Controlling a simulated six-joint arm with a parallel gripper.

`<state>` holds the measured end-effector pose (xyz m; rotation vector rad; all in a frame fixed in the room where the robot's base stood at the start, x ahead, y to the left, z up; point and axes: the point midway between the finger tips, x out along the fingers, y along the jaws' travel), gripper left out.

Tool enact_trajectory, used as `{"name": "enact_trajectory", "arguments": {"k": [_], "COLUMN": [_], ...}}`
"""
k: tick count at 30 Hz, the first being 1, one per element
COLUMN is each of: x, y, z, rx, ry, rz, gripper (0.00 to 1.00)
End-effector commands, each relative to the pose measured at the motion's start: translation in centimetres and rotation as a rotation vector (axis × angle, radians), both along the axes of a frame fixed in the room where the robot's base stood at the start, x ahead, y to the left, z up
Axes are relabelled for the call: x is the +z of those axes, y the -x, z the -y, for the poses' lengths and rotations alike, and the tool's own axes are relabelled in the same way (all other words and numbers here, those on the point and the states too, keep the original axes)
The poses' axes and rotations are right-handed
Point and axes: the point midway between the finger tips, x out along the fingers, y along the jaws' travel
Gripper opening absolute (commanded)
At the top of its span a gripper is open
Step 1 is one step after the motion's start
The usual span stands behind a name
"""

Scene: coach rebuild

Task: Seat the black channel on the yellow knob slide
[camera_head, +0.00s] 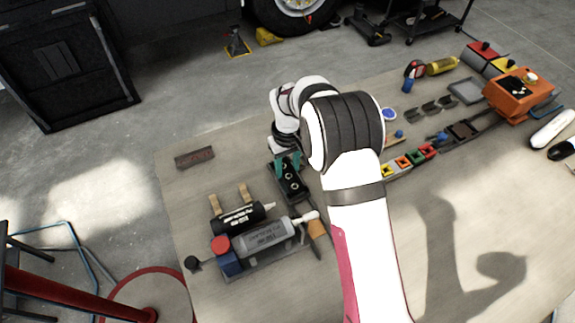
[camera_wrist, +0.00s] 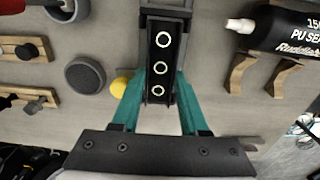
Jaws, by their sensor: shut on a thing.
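My gripper (camera_head: 289,163) has teal fingers and is shut on the black channel (camera_head: 291,184), left of the white arm in the head view. In the wrist view the channel (camera_wrist: 162,53) lies between the two fingers (camera_wrist: 160,88), its long side pointing away from the gripper. Three pale-ringed holes show along it. A yellow knob (camera_wrist: 121,86) shows just left of the left finger, partly hidden by it. The slide body is mostly hidden; a grey frame (camera_wrist: 166,3) shows at the channel's far end. I cannot tell whether the channel touches the slide.
A black tube (camera_head: 241,217) on wooden cradles and a grey cartridge (camera_head: 265,237) lie in front of the channel. A grey round puck (camera_wrist: 85,75) is left of the knob. An orange box (camera_head: 515,93) stands far right.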

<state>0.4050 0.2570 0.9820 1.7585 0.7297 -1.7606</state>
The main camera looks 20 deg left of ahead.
Motion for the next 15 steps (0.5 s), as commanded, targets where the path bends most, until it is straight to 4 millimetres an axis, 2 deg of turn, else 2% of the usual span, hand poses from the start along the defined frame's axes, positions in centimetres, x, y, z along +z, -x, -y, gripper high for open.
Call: {"name": "enact_trajectory", "arguments": {"k": [15], "x": [-0.32], "y": [0.03], "z": [0.01], "rx": [0.000], "ry": [0.000], "rz": [0.000], "gripper": [0.00]}}
